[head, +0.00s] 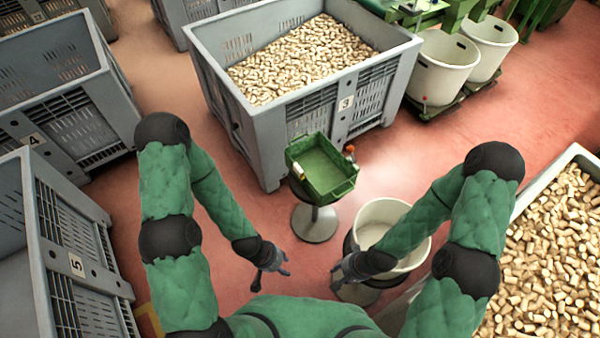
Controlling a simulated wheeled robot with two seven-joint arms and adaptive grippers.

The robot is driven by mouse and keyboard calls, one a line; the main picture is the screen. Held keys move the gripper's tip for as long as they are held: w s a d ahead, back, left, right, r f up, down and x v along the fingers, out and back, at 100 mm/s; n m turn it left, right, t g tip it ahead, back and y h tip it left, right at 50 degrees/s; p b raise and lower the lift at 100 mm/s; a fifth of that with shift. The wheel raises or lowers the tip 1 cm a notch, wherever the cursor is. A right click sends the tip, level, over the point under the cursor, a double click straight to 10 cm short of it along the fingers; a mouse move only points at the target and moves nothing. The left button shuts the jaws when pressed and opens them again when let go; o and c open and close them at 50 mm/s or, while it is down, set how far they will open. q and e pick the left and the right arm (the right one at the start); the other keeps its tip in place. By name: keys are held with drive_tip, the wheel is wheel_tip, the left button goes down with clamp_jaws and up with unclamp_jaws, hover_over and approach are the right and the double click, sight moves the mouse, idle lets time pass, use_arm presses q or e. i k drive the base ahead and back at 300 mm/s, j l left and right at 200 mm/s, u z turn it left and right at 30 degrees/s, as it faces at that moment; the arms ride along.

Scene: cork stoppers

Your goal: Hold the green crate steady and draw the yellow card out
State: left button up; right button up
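The green crate (318,170) is a small open tray on top of a round grey pedestal stool, in the middle of the head view. Its inside looks empty.
A grey bin (270,135) full of corks stands behind the crate. A small red-orange object (350,151) is at the crate's right. A white bucket (402,217) stands close by my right forearm. Another cork-filled bin (545,190) is at right. Grey bins line the left.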

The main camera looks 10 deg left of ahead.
sight(298, 170)
drive_tip(key=i+j+z, duration=0.5)
drive_tip(key=i+j, duration=0.15)
drive_tip(key=j, duration=0.15)
